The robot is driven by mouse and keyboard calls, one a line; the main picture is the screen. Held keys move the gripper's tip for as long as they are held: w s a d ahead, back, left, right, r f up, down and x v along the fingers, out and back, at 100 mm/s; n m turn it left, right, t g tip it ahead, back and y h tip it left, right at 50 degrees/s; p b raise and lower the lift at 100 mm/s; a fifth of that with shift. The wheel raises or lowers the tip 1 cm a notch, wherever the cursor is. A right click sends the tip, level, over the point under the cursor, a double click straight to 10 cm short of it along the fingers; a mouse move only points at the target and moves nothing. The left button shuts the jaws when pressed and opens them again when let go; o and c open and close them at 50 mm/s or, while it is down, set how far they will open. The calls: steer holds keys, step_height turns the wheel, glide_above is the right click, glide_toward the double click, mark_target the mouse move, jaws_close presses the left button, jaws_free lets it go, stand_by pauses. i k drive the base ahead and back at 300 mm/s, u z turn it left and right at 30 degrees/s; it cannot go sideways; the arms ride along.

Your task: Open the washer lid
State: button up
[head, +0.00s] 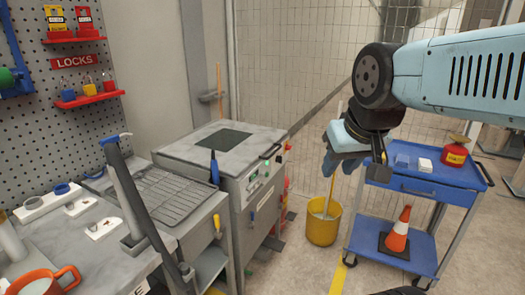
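The washer (262,205) is a grey cabinet in the middle of the head view. Its lid (188,150) is a flat grey top with a dark square panel, and it lies down shut. A dark handle (271,151) shows at the lid's right front edge, above a panel with small lights and a green display. My gripper (340,163) is in the air to the right of the washer, apart from the lid and handle. Its blue-grey fingers point down. They overlap in this view, so their gap is unclear.
A yellow bucket (323,222) stands right of the washer. A blue cart (425,187) with a traffic cone (398,230) stands farther right.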

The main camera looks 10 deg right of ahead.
mark_target(236, 145)
steer(key=i, duration=0.85)
steer(key=z, duration=0.1)
